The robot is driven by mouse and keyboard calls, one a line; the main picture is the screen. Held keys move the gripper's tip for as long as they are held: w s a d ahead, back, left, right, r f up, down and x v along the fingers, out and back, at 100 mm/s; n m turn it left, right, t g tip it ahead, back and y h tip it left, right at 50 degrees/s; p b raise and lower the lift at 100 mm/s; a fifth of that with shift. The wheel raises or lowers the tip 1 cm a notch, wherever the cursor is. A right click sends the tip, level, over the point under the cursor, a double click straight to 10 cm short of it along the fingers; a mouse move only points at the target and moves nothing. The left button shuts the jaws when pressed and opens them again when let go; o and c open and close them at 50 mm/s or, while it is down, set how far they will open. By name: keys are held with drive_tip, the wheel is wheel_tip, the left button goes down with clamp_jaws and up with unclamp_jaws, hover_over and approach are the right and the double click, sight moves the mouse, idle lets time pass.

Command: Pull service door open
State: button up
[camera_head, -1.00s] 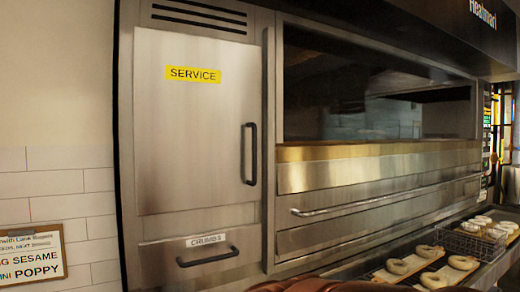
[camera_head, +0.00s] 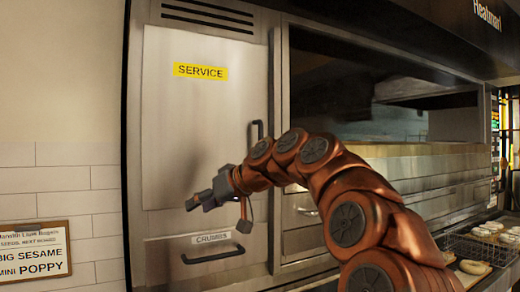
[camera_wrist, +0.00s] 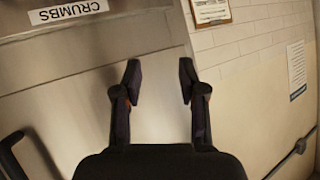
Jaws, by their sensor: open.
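The service door (camera_head: 190,125) is a flat steel panel with a yellow SERVICE label (camera_head: 200,71), and it looks shut in its frame. Its dark vertical handle (camera_head: 257,127) is on the right edge; my arm hides its lower part. My gripper (camera_head: 203,200) is in front of the door's lower part, left of and below the handle. In the wrist view my gripper (camera_wrist: 160,80) has its fingers apart with nothing between them. A dark handle (camera_wrist: 12,155), which looks like the door's, shows at the lower left, away from the fingers.
The crumbs drawer (camera_head: 165,255) with its dark handle (camera_head: 212,255) is below the door. A tiled wall (camera_head: 100,180) with a menu sign (camera_head: 35,251) is at left. The oven front with a bar handle (camera_head: 307,211) and a wire basket (camera_head: 478,250) are at right.

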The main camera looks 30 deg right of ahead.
drive_tip(key=d+r+m+t+h+b, duration=0.15)
drive_tip(key=d+r+t, duration=0.25)
drive_tip(key=d+r, duration=0.5)
drive_tip(key=d+r+n+t+h+b, duration=0.1)
drive_tip(key=d+r+t+h, duration=0.3)
drive_tip(key=d, duration=0.9)
drive_tip(key=shift+m+g+y, duration=0.25)
drive_tip(key=shift+g+y, duration=0.15)
drive_tip(key=shift+y, duration=0.45)
drive_tip(key=shift+w+a+r+p, duration=0.2)
drive_tip(key=shift+w+p, duration=0.4)
drive_tip(key=shift+w, duration=0.7)
drive_tip(key=shift+w+a+r+p, duration=0.15)
drive_tip(key=shift+w+p, duration=0.4)
drive_tip(key=shift+w, duration=0.7)
drive_tip(key=shift+w+a+r+p, duration=0.15)
drive_tip(key=shift+w+p, duration=0.45)
drive_tip(key=shift+w, duration=0.7)
clamp_jaws()
drive_tip(key=shift+s+r, duration=0.1)
